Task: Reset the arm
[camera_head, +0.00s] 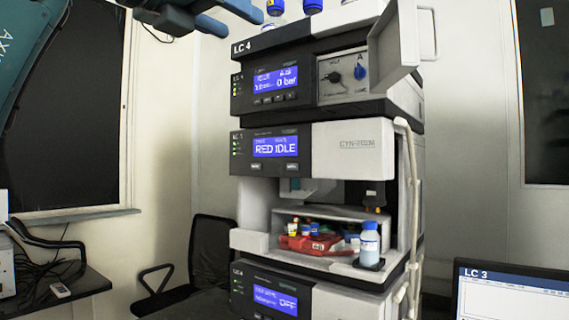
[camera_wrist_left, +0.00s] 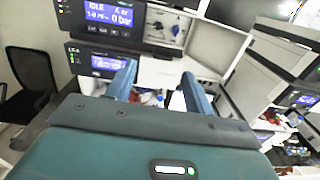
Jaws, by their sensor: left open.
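My left gripper (camera_head: 238,20) is at the top of the head view, its teal arm coming in from the left. It is in front of the upper left of the LC 4 column stack (camera_head: 276,140). In the left wrist view my left gripper (camera_wrist_left: 160,85) has its two blue fingers apart, with nothing held between them. The stack's modules and blue displays show beyond the fingers. My right gripper is in neither view.
The stack's top door (camera_head: 393,45) stands open. A red tray (camera_head: 315,242) with small vials and a blue-capped bottle (camera_head: 370,240) sit in the open middle bay. A black chair (camera_head: 212,245) stands left. An LC 3 monitor (camera_head: 510,290) is lower right.

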